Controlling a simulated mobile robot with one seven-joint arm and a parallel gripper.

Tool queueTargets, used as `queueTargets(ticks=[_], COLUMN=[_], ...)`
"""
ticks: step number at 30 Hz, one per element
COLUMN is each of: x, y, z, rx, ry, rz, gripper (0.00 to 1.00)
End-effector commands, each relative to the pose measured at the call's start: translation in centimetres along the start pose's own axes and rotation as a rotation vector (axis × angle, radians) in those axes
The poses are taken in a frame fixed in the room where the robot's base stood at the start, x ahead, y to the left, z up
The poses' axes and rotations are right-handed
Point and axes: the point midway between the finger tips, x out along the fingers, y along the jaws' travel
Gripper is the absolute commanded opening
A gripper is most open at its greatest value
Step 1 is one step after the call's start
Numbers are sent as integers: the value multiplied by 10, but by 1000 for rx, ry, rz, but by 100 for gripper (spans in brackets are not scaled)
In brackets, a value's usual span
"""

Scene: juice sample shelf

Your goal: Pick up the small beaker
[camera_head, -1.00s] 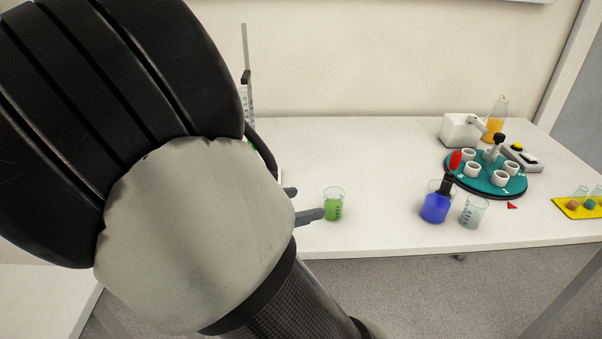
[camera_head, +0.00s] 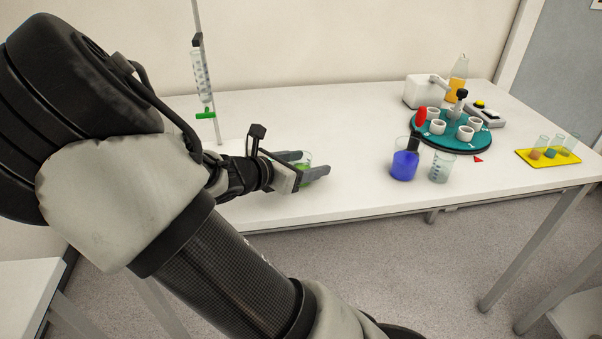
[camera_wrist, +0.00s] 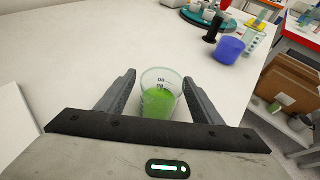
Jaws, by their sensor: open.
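The small beaker with green liquid (camera_wrist: 159,95) stands upright on the white table, between the two open fingers of my gripper (camera_wrist: 158,92) in the wrist view. A little room seems to show between the glass and each finger. In the head view the beaker (camera_head: 307,170) is partly hidden by my gripper (camera_head: 305,167), which reaches it from the left. Nothing is held.
A blue-liquid beaker (camera_head: 404,165) and a clear graduated beaker (camera_head: 441,167) stand to the right. Behind them are a teal turntable (camera_head: 455,140) and a yellow tray (camera_head: 540,160). A burette stand (camera_head: 215,110) rises at the back left.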

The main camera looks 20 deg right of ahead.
Motion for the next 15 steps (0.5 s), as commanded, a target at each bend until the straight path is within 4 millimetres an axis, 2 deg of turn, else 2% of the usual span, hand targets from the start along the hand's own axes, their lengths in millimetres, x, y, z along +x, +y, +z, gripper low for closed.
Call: queueTargets(ticks=[1, 4, 12, 15], x=[9, 18, 20, 20], y=[-1, 0, 0, 0], z=[-2, -1, 1, 1], rx=[1, 1, 1, 1], ry=[-2, -1, 0, 0], rz=[-4, -2, 0, 0], gripper=[60, 60, 60, 43])
